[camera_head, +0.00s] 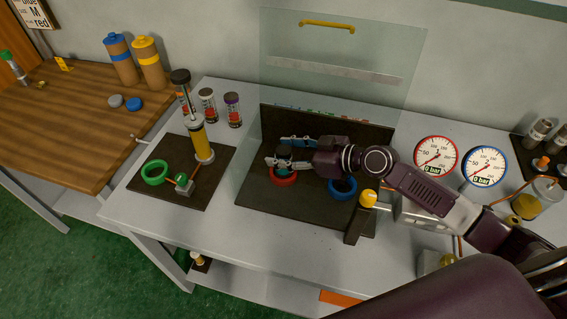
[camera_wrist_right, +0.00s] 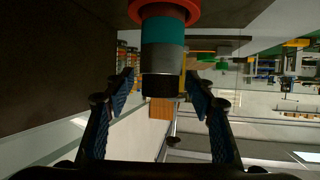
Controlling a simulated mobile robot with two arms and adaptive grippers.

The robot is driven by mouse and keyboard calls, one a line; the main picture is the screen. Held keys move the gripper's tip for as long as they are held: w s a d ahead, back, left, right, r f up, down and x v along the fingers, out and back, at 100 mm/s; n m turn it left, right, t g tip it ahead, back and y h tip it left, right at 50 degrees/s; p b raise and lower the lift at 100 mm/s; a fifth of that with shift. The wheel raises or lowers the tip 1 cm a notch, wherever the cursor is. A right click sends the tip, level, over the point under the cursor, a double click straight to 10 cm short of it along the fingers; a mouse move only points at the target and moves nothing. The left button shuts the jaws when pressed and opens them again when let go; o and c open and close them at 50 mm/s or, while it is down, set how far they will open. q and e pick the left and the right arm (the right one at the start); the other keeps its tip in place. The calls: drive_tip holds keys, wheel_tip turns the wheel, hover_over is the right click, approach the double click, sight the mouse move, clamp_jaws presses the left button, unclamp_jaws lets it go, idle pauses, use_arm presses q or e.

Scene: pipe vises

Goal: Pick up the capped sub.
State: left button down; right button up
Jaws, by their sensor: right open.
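The capped sub, a cylinder with a teal band, a grey metal section and a black end, shows large in the right wrist view (camera_wrist_right: 162,60). Its far end sits in a red ring (camera_wrist_right: 190,8). In the head view, only a bit of its teal band (camera_head: 283,173) shows at the red ring vise (camera_head: 284,181); my gripper hides much of the rest. My right gripper (camera_head: 281,151) is open, its blue-padded fingers on both sides of the black end. In the wrist view, gaps show between the fingers (camera_wrist_right: 160,98) and the sub. My left gripper is out of view.
A blue ring vise (camera_head: 342,190) stands right of the red one on the dark board (camera_head: 256,200), with a yellow-topped lever (camera_head: 368,198) in front. A green ring (camera_head: 155,173) and yellow cylinder (camera_head: 201,135) are left; two gauges (camera_head: 436,157) stand right.

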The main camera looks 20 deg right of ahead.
drive_tip(key=shift+c, duration=0.6)
clamp_jaws()
drive_tip(key=shift+r, duration=0.15)
